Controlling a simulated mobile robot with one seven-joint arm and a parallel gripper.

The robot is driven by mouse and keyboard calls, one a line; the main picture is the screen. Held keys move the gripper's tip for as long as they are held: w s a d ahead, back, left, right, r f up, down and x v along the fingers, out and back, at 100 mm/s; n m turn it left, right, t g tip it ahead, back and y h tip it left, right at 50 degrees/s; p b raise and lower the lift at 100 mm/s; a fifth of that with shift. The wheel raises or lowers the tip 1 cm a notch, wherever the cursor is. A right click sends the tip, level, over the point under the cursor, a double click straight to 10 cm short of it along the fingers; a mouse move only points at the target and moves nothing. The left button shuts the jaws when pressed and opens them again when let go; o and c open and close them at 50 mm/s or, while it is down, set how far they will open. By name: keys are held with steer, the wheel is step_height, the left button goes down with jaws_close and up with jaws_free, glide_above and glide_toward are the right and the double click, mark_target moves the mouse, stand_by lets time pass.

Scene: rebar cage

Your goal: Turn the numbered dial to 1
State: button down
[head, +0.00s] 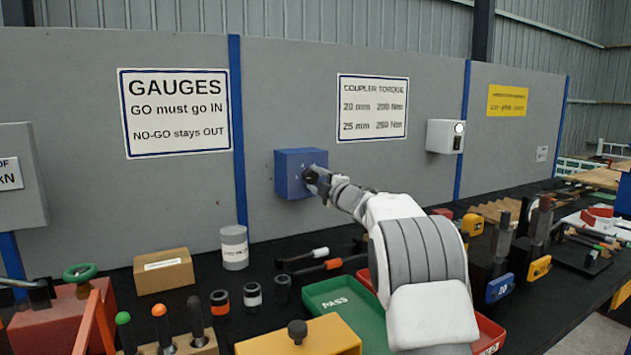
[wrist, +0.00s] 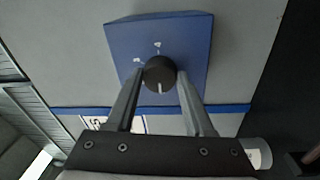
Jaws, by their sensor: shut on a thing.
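The numbered dial is a round black knob (wrist: 159,73) on the front of a blue box (wrist: 190,40) fixed to the grey wall panel. In the wrist view a white pointer line on the knob faces the bottom of the picture. Small white marks show on the box beside the knob, too blurred to read. My gripper (wrist: 160,80) is shut on the knob, one finger on each side. In the head view my gripper (head: 312,178) reaches the front of the blue box (head: 290,165) and hides the knob.
Below the box, the black bench holds a grey can (head: 234,248), a cardboard box (head: 163,271), a green PASS tray (head: 345,305) and several tools. A white wall unit (head: 444,136) is to the right of the blue box.

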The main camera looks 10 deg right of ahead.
steer(key=shift+c, duration=1.4)
jaws_free()
steer(key=v, duration=1.7)
steer(key=shift+s+d, duration=0.15)
steer(key=shift+s, duration=0.05)
steer(key=shift+f, duration=0.1)
